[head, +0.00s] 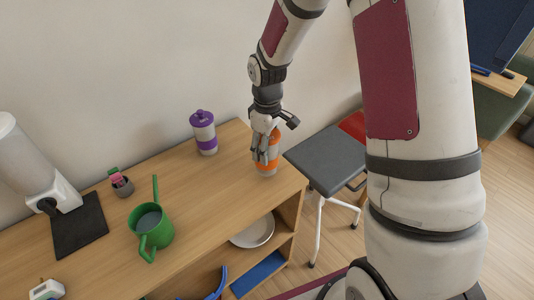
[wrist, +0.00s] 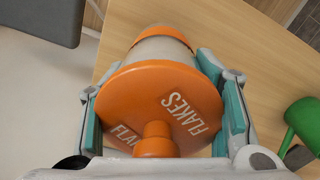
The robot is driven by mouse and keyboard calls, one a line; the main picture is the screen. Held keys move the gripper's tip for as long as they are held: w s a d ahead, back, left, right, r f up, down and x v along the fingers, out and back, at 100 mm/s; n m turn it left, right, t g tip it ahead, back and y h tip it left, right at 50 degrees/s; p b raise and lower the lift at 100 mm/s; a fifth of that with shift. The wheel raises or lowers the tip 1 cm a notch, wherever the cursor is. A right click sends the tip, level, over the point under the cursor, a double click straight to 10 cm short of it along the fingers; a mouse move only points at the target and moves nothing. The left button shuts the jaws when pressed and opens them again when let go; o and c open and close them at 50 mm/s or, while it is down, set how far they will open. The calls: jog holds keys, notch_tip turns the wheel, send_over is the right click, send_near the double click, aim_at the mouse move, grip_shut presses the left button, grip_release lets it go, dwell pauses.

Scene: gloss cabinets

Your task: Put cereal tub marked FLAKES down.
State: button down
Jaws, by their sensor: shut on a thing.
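The cereal tub marked FLAKES has an orange lid and an orange lower band. In the head view the tub (head: 268,166) is upright at the right end of the wooden cabinet top (head: 205,185). In the wrist view its round lid (wrist: 150,100) with a knob and the word FLAKES fills the middle. My gripper (head: 266,150) comes from above and is shut on the tub, with a finger on each side of it in the wrist view (wrist: 160,110). The tub's base looks at or very near the cabinet top; I cannot tell whether it touches.
A purple-lidded canister (head: 204,133) stands left of the tub. A green watering can (head: 152,228), a small grey pot (head: 121,184) and a white appliance on a dark mat (head: 78,226) are farther left. A grey chair (head: 330,158) is beyond the right edge. Wood around the tub is clear.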

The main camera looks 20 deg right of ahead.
aim_at(272, 141)
notch_tip(272, 141, down, 3)
jog(key=shift+r, duration=0.1)
jog(key=c, duration=0.5)
grip_release()
notch_tip(272, 141, up, 12)
jog(key=shift+f, duration=0.1)
jog(key=shift+m+t, duration=0.4)
jog(key=shift+m, duration=0.1)
jog(key=s+r, duration=0.2)
jog(key=r, duration=0.1)
jog(key=s+r, duration=0.1)
jog(key=r, duration=0.1)
jog(key=s+r+m+t, duration=0.1)
jog(key=s+r+m, duration=0.1)
jog(key=s, duration=0.5)
jog(key=s+r+m+t, duration=0.1)
jog(key=s+r+m, duration=0.1)
jog(key=s+r, duration=0.3)
jog(key=s+r+m+t, duration=0.1)
jog(key=s+r+m, duration=0.2)
jog(key=s, duration=0.7)
jog(key=shift+s+d+r+t, duration=0.1)
jog(key=shift+s+r+t, duration=0.15)
jog(key=shift+r+t, duration=0.2)
